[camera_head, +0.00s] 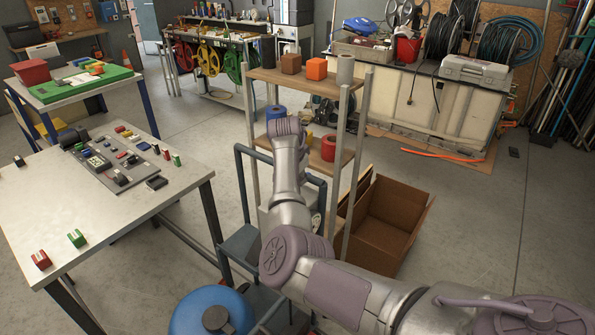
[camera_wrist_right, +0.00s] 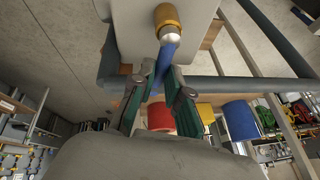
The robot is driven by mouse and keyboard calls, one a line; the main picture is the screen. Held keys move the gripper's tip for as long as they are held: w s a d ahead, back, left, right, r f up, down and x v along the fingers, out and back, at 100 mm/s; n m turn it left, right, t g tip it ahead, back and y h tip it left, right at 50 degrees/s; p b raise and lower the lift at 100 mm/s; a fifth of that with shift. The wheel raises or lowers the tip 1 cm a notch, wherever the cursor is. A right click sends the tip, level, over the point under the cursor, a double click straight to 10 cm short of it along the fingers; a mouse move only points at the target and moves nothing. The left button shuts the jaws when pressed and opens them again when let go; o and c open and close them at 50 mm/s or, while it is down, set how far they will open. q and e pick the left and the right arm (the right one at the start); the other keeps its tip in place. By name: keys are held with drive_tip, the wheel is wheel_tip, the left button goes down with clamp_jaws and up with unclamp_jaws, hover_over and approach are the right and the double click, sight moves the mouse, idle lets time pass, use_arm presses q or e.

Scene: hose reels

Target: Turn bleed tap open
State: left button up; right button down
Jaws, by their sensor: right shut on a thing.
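The bleed tap shows in the right wrist view as a brass fitting (camera_wrist_right: 168,17) with a silver neck and a blue lever (camera_wrist_right: 168,56). It sits against a pale grey block at the top of that view. My right gripper (camera_wrist_right: 162,76) is shut on the blue lever, with one dark green finger on each side of it. In the head view my right arm hides the tap and the gripper. My left gripper is not in view.
A wooden shelf rack (camera_head: 308,84) with coloured blocks and rolls stands beyond my arm. An open cardboard box (camera_head: 397,215) lies to its right. A blue tank (camera_head: 196,312) is at the bottom, and a work table (camera_head: 60,215) stands on the left.

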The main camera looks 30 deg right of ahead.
drive_tip(key=shift+w+r+n+p, duration=0.15)
drive_tip(key=shift+n+p, duration=0.2)
drive_tip(key=shift+n, duration=0.05)
drive_tip(key=c, duration=1.2)
unclamp_jaws()
drive_tip(key=shift+o, duration=0.2)
drive_tip(key=v, duration=1.2)
drive_tip(key=shift+d, duration=0.15)
